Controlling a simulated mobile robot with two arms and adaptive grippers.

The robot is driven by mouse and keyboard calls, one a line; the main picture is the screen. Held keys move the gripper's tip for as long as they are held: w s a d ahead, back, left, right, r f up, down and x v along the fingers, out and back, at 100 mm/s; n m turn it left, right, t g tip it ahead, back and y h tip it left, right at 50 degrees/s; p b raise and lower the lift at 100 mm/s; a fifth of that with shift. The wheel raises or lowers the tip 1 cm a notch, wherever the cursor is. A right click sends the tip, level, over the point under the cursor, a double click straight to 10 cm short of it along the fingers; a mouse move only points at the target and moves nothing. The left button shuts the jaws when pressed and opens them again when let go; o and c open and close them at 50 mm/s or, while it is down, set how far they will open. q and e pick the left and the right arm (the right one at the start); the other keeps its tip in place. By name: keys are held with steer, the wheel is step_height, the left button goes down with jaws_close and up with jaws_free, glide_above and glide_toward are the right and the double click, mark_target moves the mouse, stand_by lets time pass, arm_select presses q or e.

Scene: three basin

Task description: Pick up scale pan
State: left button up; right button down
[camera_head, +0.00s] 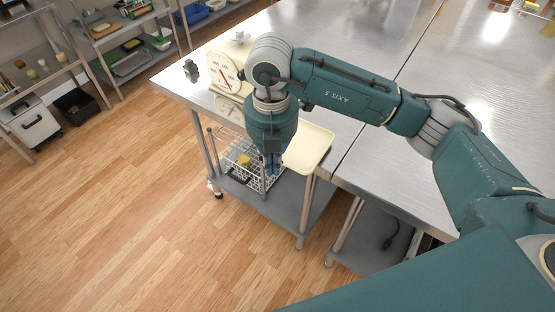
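A cream, shallow rectangular pan (310,147) shows at the table's front edge, just right of my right gripper, and seems to reach past that edge. My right gripper (271,172) points down beside the pan's left side. The wrist hides part of the pan, and I cannot tell whether the fingers touch it or are open or shut. A cream dial scale (218,68) with a red needle stands on the table to the left, partly behind my wrist. My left gripper is not in view.
The steel table (345,40) is largely bare on its far side. A small dark object (191,70) stands near its left corner. A wire basket (240,158) with items sits on the lower shelf (285,205).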

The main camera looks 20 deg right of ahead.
mark_target(285, 165)
step_height(285, 165, down, 7)
steer(key=p, duration=0.2)
steer(key=w+d, duration=0.3)
steer(key=d, duration=0.1)
steer(key=shift+w+d, duration=0.2)
steer(key=shift+w, duration=0.2)
steer(key=shift+r, duration=0.1)
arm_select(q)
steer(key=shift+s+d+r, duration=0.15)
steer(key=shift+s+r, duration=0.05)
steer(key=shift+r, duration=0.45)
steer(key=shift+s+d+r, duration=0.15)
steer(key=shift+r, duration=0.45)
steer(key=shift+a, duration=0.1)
